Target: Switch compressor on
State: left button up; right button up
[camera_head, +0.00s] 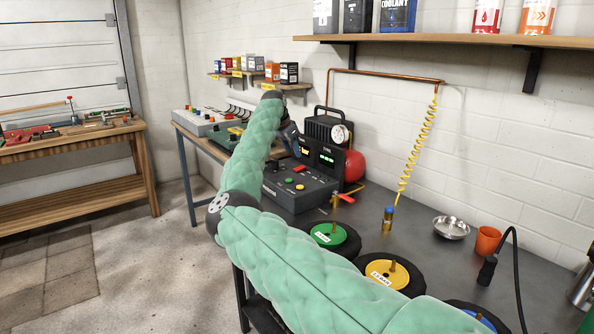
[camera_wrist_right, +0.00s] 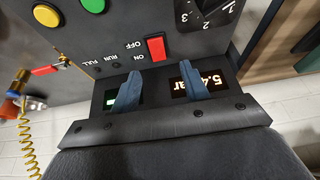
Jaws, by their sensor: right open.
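The compressor (camera_head: 327,129) stands on the dark bench against the wall, with a gauge and a red tank. Its red switch (camera_wrist_right: 156,48) is beside ON and OFF labels in the right wrist view; I cannot tell which way it is set. A lit display (camera_wrist_right: 212,83) reads about 5.4 bar, and a smaller green one is partly hidden by a finger. My right gripper (camera_wrist_right: 158,82) is open and empty, its two blue fingers apart over the display panel, close to the switch. In the head view my right gripper (camera_head: 291,139) is partly hidden by my forearm. My left gripper is out of view.
A dark control box (camera_head: 300,188) has yellow and green buttons. A yellow coiled hose (camera_head: 415,150) hangs behind.

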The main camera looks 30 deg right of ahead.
aim_at(300, 168)
jog(key=shift+s+x, duration=0.1)
jog(key=shift+x, duration=1.7)
jog(key=shift+s+x, duration=0.15)
jog(key=shift+x, duration=1.6)
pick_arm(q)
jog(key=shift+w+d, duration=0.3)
pick_arm(e)
jog(key=shift+a, duration=0.1)
